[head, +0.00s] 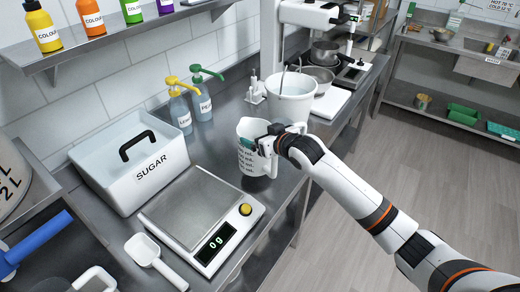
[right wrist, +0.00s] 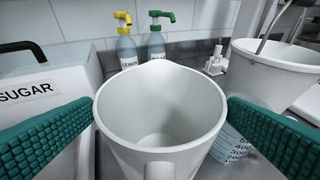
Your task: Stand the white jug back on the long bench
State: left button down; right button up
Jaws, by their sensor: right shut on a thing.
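The white jug (head: 249,159) has dark printed markings on its side and is over the long steel bench (head: 228,106), near its front edge. It looks upright, with a dark patch below its base; I cannot tell whether the base touches the bench. My right gripper (head: 265,142) is shut on the jug at its handle side. In the right wrist view the open, empty jug (right wrist: 160,110) fills the middle between my green finger pads, its handle at the bottom. The exact grip on the handle is hidden. My left gripper is not in view.
A white bucket (head: 291,98) stands behind the jug. Two pump bottles (head: 180,110) stand by the wall. A sugar bin (head: 120,178), a scale (head: 188,204) reading 0 g and a white scoop (head: 146,250) lie to the left. Bare bench shows between bottles and jug.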

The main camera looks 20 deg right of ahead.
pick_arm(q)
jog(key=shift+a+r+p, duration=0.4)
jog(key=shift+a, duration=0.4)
pick_arm(e)
jog(key=f, duration=0.4)
jog(key=shift+a, duration=0.35)
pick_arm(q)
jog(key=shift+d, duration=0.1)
pick_arm(e)
jog(key=shift+f, duration=0.1)
jog(key=o, duration=1.1)
jog(key=shift+f, duration=0.15)
jog(key=shift+c, duration=0.2)
jog(key=shift+o, duration=0.3)
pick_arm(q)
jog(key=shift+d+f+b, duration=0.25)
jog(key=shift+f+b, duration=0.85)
pick_arm(e)
jog(key=v, duration=1.2)
jog(key=shift+r, duration=0.25)
